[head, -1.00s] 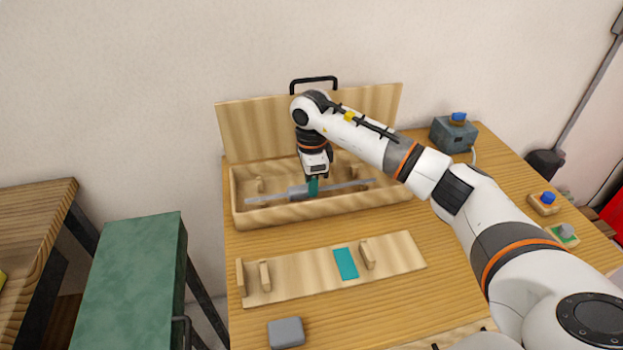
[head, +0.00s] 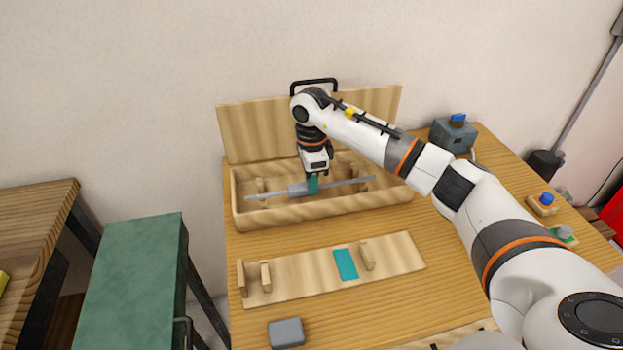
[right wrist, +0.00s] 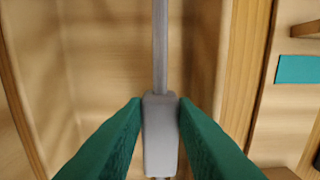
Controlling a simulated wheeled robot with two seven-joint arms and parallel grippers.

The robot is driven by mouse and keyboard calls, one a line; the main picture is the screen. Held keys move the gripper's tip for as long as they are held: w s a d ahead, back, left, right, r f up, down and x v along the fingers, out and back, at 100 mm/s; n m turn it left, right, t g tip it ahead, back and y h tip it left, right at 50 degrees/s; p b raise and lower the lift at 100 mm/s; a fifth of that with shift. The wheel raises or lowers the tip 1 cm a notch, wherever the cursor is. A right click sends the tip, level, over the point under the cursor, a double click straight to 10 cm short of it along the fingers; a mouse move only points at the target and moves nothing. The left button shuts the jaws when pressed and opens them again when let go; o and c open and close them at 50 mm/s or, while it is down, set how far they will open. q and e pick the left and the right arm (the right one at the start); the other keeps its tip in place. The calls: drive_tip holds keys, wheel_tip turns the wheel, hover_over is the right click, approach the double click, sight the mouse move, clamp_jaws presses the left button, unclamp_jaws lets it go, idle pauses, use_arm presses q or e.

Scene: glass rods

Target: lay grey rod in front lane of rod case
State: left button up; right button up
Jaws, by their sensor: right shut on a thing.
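The grey rod (head: 340,184), thin with a thicker grey middle block, lies lengthwise inside the open wooden rod case (head: 325,210). My right gripper (head: 313,186) points down into the case and is shut on the rod's thick part. In the right wrist view its green fingers (right wrist: 160,115) press both sides of the grey block, and the rod (right wrist: 160,45) runs away along the case, nearer the front wall (right wrist: 240,80). Whether the rod touches its supports is not clear. My left gripper is not in view.
The case's lid (head: 250,130) stands open behind it. In front lies a wooden rack board (head: 310,272) with upright supports and a teal patch (head: 345,264). A grey block (head: 286,332) sits at the near edge. A grey box with a blue button (head: 453,134) stands back right.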

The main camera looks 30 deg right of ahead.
drive_tip(key=shift+f+b, duration=0.8)
drive_tip(key=shift+f, duration=0.2)
idle(0.8)
drive_tip(key=o, duration=1.1)
